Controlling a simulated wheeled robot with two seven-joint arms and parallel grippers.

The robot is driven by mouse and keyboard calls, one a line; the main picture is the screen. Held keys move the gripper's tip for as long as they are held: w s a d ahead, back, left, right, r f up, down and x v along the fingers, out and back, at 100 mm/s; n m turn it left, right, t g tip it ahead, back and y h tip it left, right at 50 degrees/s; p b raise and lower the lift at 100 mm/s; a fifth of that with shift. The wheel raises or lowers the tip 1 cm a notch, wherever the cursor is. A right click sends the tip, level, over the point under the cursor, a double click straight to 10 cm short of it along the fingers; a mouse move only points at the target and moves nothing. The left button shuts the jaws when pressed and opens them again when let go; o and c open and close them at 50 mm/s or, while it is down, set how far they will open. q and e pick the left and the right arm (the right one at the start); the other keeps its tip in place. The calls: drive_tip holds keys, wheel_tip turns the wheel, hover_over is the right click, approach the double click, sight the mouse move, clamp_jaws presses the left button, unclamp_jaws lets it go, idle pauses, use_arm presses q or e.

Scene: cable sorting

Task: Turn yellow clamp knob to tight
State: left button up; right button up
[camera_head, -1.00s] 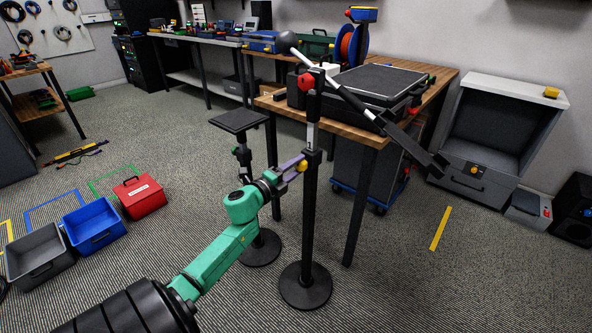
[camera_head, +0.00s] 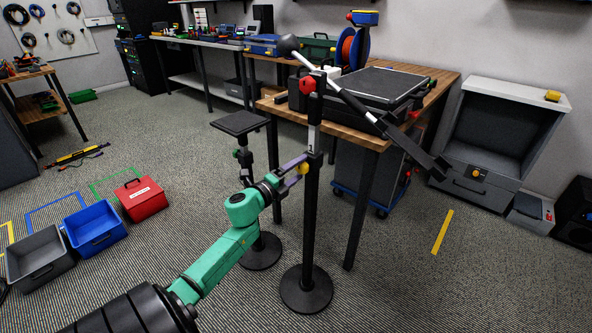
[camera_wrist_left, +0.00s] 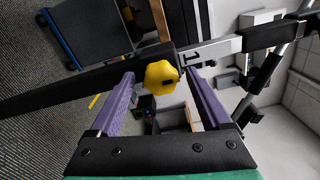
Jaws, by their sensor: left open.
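The yellow clamp knob (camera_head: 304,169) sits on the side of the black upright stand (camera_head: 310,215), at the collar below its pale inner tube. My left gripper (camera_head: 300,163) has purple fingers and a green arm. In the left wrist view its fingers (camera_wrist_left: 160,74) are open, one on each side of the knob, with visible gaps. Whether either finger touches the knob I cannot tell. My right gripper is not in view.
A red knob (camera_head: 307,84) and a slanted boom (camera_head: 352,99) top the stand. A second stand with a flat black top (camera_head: 239,122) is close to my left arm. A wooden workbench (camera_head: 372,140) is behind. Open floor lies at the front right.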

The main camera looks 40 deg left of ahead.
use_arm(q)
drive_tip(key=s, duration=1.4)
drive_tip(key=shift+s+d+p, duration=0.15)
drive_tip(key=shift+s+p, duration=0.2)
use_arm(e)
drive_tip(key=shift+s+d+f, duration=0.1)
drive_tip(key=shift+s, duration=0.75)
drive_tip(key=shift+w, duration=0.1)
